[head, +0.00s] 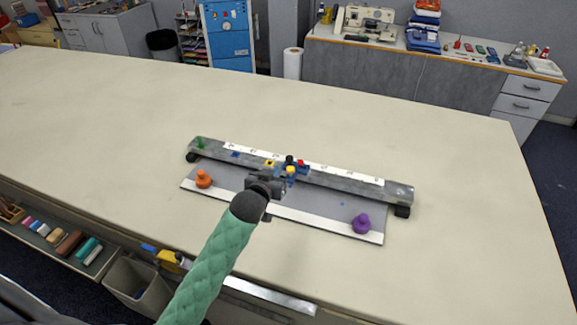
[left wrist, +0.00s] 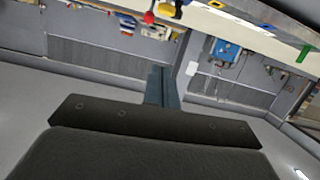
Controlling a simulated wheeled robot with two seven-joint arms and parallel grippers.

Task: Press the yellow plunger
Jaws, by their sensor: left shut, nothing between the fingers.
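The yellow plunger (head: 291,170) is a small yellow knob at the middle of the long grey bar (head: 345,180), among small blue, black and red parts. My left gripper (head: 268,184) is just in front of it on the near side of the bar, with its fingers shut and empty. I cannot tell whether it touches anything. In the left wrist view the shut fingers (left wrist: 162,75) point up the picture, and a yellow part (left wrist: 166,9), likely the plunger, shows at the top edge beside a red ball-shaped part (left wrist: 149,17). My right gripper is not in view.
An orange knob (head: 203,179) and a purple knob (head: 361,223) stand on the grey board (head: 322,212) in front of the bar. A green peg (head: 200,143) stands at the bar's left end.

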